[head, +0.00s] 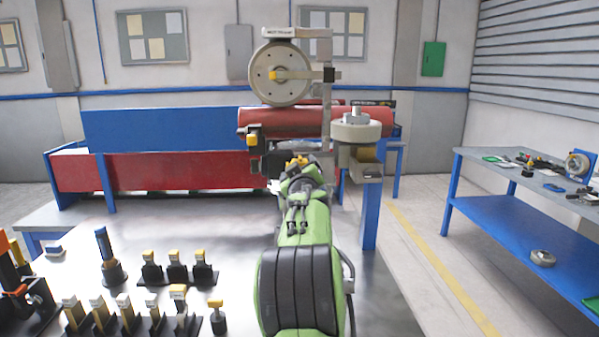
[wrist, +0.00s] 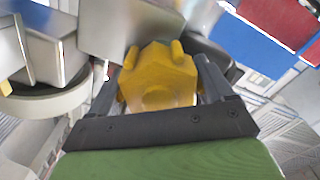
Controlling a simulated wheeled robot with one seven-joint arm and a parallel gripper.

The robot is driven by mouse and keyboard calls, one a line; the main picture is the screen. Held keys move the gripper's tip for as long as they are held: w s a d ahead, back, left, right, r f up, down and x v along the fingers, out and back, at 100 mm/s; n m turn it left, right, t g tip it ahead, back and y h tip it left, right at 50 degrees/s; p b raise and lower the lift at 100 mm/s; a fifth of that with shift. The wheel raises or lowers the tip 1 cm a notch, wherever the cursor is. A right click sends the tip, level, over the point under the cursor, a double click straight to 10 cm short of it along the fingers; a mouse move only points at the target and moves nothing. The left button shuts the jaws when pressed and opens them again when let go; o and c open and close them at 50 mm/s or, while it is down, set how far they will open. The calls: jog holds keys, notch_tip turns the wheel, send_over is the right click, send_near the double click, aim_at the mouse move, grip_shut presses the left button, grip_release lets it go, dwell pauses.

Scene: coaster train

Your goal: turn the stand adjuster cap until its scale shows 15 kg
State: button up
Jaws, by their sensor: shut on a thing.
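My gripper (head: 297,170) is at the lower part of the stand (head: 327,95) in the head view, seen from behind my green arm. In the wrist view a yellow lobed piece (wrist: 158,78), which looks like the adjuster cap, sits between the two dark fingers, and my gripper is shut on it. A bit of yellow (head: 297,161) shows at my gripper in the head view. The stand carries a large round grey wheel (head: 278,92) at the top and a round grey disc (head: 356,130) at the right. I cannot read any scale or kg figure in either view.
A red cylinder (head: 285,119) lies behind the stand. Several black holders with yellow-topped pieces (head: 175,262) stand on the metal bench (head: 75,221) at the lower left. A blue-framed workbench (head: 500,215) with tools is at the right, with open floor between.

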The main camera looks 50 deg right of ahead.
jog(key=o, duration=0.9)
jog(key=shift+o, duration=0.2)
jog(key=b+v, duration=0.2)
jog(key=v, duration=1.3)
jog(key=shift+s+a, duration=0.3)
